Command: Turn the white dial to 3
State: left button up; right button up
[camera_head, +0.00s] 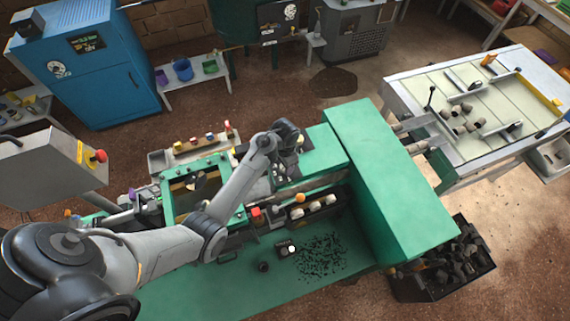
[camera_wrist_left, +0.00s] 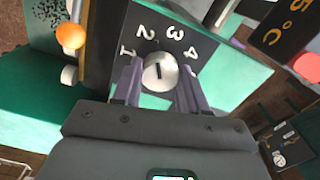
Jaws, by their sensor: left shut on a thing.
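The white dial (camera_wrist_left: 160,74) sits on a dark panel (camera_wrist_left: 178,14) with the white numerals 1, 2, 3 and 4 arched around its far side. A short dark mark on the dial's face points roughly up in the left wrist view, between 2 and 3; which it is nearer is hard to tell. My left gripper (camera_wrist_left: 159,77) is shut on the dial, with one purple finger on each side. In the head view my left gripper (camera_head: 291,146) is at the green machine, and the dial cannot be made out there. My right gripper is not in view.
An orange ball knob (camera_wrist_left: 70,36) stands left of the panel; a temperature sign (camera_wrist_left: 288,28) and a red button (camera_wrist_left: 308,66) are to the right. In the head view a tall green housing (camera_head: 385,175) rises right of my arm. Dark crumbs (camera_head: 320,255) lie on the green bench.

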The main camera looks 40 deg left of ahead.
pick_arm(q)
jog(key=m, duration=0.4)
jog(key=shift+m, duration=0.9)
jog(key=o, duration=1.1)
jog(key=shift+c, duration=0.2)
jog(key=shift+r, duration=0.1)
notch_tip(320, 180, up, 11)
jog(key=b, duration=0.1)
jog(key=shift+f, duration=0.2)
